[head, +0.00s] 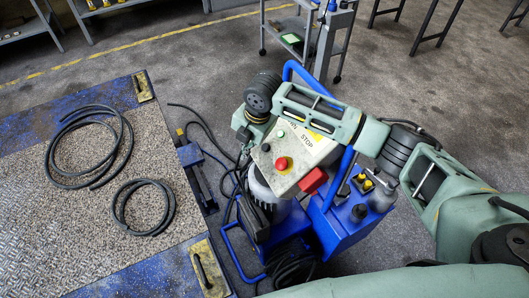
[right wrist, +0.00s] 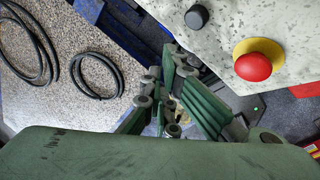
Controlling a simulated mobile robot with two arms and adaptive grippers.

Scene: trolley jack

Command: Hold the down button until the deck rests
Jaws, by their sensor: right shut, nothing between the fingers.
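The pale control box (head: 305,152) stands on the blue power unit, with a green button (head: 280,133), a black button (head: 266,147) and a red stop button (head: 281,163). The right wrist view shows the black button (right wrist: 196,17) and the red stop button on its yellow collar (right wrist: 257,62). My right gripper (right wrist: 177,66) is shut and empty, beside the box's edge and apart from the black button in the picture. In the head view, my right arm reaches over the box and mostly hides the gripper. The deck (head: 80,245) lies at the left; its height is unclear. My left gripper is out of view.
Coiled black hoses (head: 143,207) lie on the deck. The blue power unit (head: 345,225) has a hoop frame and cables around its foot. A grey trolley (head: 325,40) stands behind.

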